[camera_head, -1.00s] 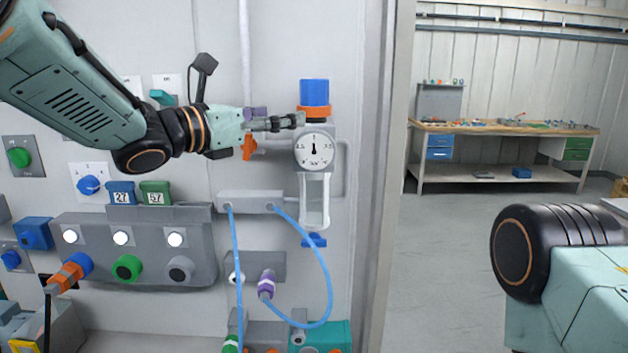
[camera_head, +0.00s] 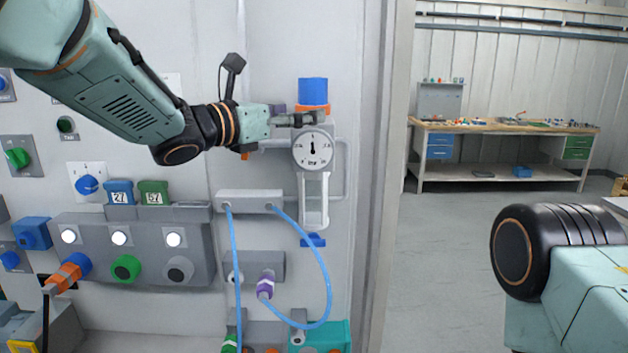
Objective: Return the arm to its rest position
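My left arm comes in from the upper left. Its gripper (camera_head: 312,119) is at the wall panel, by the orange collar (camera_head: 318,108) under the blue cap (camera_head: 313,91) and just above the round pressure gauge (camera_head: 313,149). The fingers look seen edge-on, so I cannot tell whether they are open or shut, or whether they touch the collar. My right arm shows only as a black and teal link at the lower right; its gripper is out of view.
The panel (camera_head: 367,215) carries lit buttons, green and blue knobs, and a blue hose (camera_head: 325,285) looping below the gauge. Numbered blocks (camera_head: 153,193) sit on a grey box at left. A workbench (camera_head: 505,127) stands far back right across open floor.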

